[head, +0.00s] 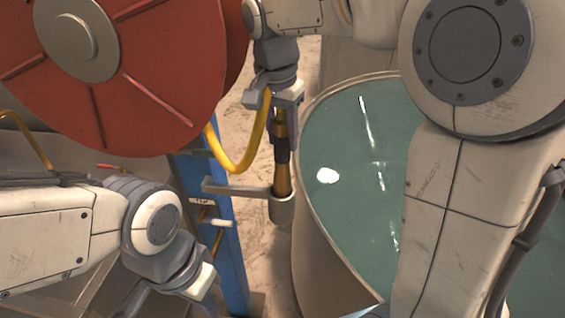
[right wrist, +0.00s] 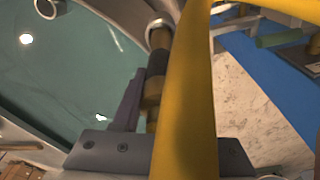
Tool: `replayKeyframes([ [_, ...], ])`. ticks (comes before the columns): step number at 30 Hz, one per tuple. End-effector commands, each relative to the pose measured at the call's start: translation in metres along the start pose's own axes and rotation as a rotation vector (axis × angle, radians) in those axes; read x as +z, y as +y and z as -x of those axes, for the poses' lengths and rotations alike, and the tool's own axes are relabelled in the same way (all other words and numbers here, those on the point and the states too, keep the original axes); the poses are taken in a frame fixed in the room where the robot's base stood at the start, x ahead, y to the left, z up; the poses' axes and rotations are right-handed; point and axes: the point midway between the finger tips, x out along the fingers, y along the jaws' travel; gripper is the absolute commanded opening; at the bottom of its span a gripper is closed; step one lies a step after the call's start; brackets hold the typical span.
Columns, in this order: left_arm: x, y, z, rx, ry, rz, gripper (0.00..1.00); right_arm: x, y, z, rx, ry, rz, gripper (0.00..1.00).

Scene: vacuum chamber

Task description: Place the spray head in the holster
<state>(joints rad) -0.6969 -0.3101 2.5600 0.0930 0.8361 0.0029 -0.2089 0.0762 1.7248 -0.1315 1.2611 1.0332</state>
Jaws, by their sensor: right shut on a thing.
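The spray head (head: 283,178) is a brass wand with a dark band, hanging nearly upright. My right gripper (head: 283,108) is shut on its upper part. Its lower end reaches into the mouth of the holster (head: 282,212), a grey cup on a flat arm fixed to the blue post. In the right wrist view the spray head (right wrist: 155,65) meets the holster's ring (right wrist: 160,28); how deep it sits is hidden. A yellow hose (right wrist: 187,100) crosses in front there. My left gripper (head: 205,285) is low at the left, apart from these; its fingers cannot be made out.
The blue post (head: 215,240) stands left of the holster and carries small pegs. A red hose reel (head: 130,110) fills the upper left. The yellow hose (head: 240,160) loops down beside the post. A large round tank with green liquid (head: 345,140) stands close right of the holster.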

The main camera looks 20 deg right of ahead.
Motion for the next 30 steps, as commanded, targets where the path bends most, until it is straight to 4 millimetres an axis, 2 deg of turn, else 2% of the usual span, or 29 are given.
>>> replayKeyframes([
  [3,0.000,0.000,0.004,0.000,0.000,0.000,0.00,0.003,0.001,-0.021,0.002,-0.001,0.000,0.00],
  [8,0.000,0.000,0.005,0.000,0.000,0.000,0.00,0.005,0.000,-0.035,0.000,0.000,0.000,0.00],
  [15,-0.001,0.001,0.009,0.000,0.000,-0.001,0.00,0.010,0.000,-0.066,0.003,-0.001,0.000,0.00],
  [28,0.000,0.000,0.006,0.000,0.000,-0.001,0.00,0.011,0.000,-0.075,-0.001,0.001,0.000,0.00],
  [29,0.000,0.001,0.007,0.000,0.000,-0.001,0.00,0.011,0.000,-0.074,0.000,0.000,0.000,0.50],
  [30,0.000,0.001,0.007,0.000,0.000,-0.001,0.00,0.011,0.000,-0.074,0.000,0.000,0.000,0.65],
])
